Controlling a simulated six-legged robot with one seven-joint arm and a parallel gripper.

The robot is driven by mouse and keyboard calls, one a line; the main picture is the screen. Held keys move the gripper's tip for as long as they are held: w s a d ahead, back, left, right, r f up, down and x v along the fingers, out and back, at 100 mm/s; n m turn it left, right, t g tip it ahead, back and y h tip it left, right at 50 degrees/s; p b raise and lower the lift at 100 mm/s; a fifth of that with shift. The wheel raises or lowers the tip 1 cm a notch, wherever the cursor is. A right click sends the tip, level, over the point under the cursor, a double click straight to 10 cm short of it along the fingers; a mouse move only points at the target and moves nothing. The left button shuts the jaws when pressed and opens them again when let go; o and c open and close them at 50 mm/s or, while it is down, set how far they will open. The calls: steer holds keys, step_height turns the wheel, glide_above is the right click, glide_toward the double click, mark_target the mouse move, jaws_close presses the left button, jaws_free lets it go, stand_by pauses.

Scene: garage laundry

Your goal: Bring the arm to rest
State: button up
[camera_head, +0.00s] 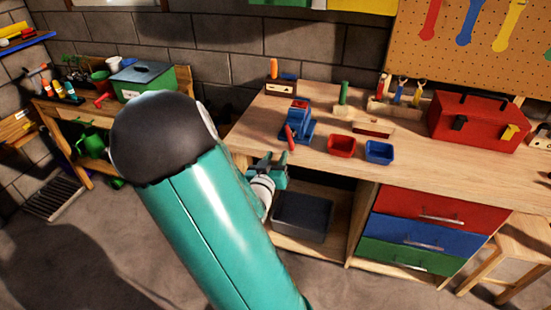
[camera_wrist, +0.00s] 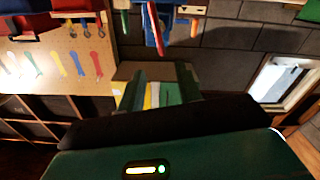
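My arm (camera_head: 220,225), a thick teal link with a black rounded joint, rises across the middle of the head view. My gripper (camera_head: 275,168) shows behind it, just at the near left edge of the workbench (camera_head: 335,172), in front of the blue vise (camera_head: 297,122). In the wrist view my gripper (camera_wrist: 162,82) has two dark fingers standing apart, with nothing between them. The vise also shows at the top of the wrist view (camera_wrist: 155,30), apart from the fingertips. The arm's lower part runs out of the head view.
A red bin (camera_head: 341,146), a blue bin (camera_head: 379,152) and a red toolbox (camera_head: 478,123) stand on the workbench. A dark grey tub (camera_head: 302,217) sits on the shelf below. A potting bench (camera_head: 65,118) with a green box (camera_head: 143,80) stands left. The floor between is clear.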

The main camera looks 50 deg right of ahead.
stand_by(0.5)
steer(key=w+a+n+t+y, duration=0.1)
steer(key=w+a+y, duration=0.3)
steer(key=a, duration=0.2)
steer(key=w+a+t+y, duration=0.2)
steer(key=w+a+y, duration=0.2)
steer(key=a+y, duration=0.15)
steer(key=a+r+n+y, duration=0.3)
steer(key=a+r+y, duration=0.15)
steer(key=a, duration=0.75)
steer(key=s+a+r+n+g+y, duration=0.1)
steer(key=s+a+r+n+g, duration=0.1)
steer(key=s+a, duration=0.4)
steer(key=s+a+r+n+g+y, duration=0.1)
steer(key=s+a+r+n, duration=0.3)
steer(key=s, duration=0.7)
steer(key=shift+s+a+r+g+y, duration=0.15)
steer(key=shift+a+r+g+y, duration=0.15)
steer(key=shift+a+r+g, duration=0.7)
steer(key=shift+f+t, duration=0.15)
steer(key=shift+t, duration=0.15)
